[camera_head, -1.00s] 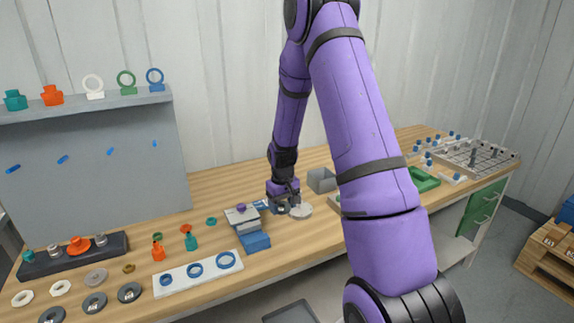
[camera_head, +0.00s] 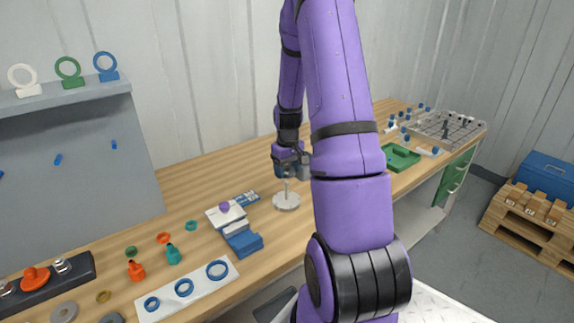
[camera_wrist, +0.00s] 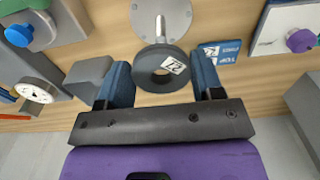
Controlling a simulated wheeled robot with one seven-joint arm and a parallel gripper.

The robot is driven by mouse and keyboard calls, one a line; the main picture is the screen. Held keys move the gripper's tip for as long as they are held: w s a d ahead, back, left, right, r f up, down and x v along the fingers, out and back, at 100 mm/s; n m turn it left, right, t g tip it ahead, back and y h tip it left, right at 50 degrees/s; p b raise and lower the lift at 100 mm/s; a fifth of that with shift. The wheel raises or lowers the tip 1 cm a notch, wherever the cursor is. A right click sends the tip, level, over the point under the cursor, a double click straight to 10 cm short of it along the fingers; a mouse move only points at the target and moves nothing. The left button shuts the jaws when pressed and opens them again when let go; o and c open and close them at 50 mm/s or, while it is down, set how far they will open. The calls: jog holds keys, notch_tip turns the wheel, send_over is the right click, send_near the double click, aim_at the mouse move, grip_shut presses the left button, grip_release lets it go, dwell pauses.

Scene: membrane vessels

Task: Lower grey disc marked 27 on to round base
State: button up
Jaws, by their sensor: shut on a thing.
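The grey disc marked 27 (camera_wrist: 145,82) is a dark ring with a white label, and it is between the fingers of my gripper (camera_wrist: 162,74) in the wrist view. The round base (camera_wrist: 178,12) is a pale grey plate with an upright silver post (camera_wrist: 160,28). In the wrist view the post stands just beyond the disc's far edge, and the disc hides part of it. In the head view my gripper (camera_head: 288,160) is above and behind the round base (camera_head: 287,203). I cannot make out the disc clearly there.
A blue block (camera_head: 245,243) and a white plate with a purple knob (camera_head: 225,211) stand left of the base. A white strip with blue rings (camera_head: 190,290) lies in front. A blue label card (camera_wrist: 222,50) lies right of the disc. A green tray (camera_head: 402,158) sits further right.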

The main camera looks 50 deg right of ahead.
jog(key=shift+f, duration=3.25)
jog(key=o, duration=1)
jog(key=shift+r, duration=0.1)
notch_tip(320, 180, up, 11)
jog(key=shift+f, duration=0.2)
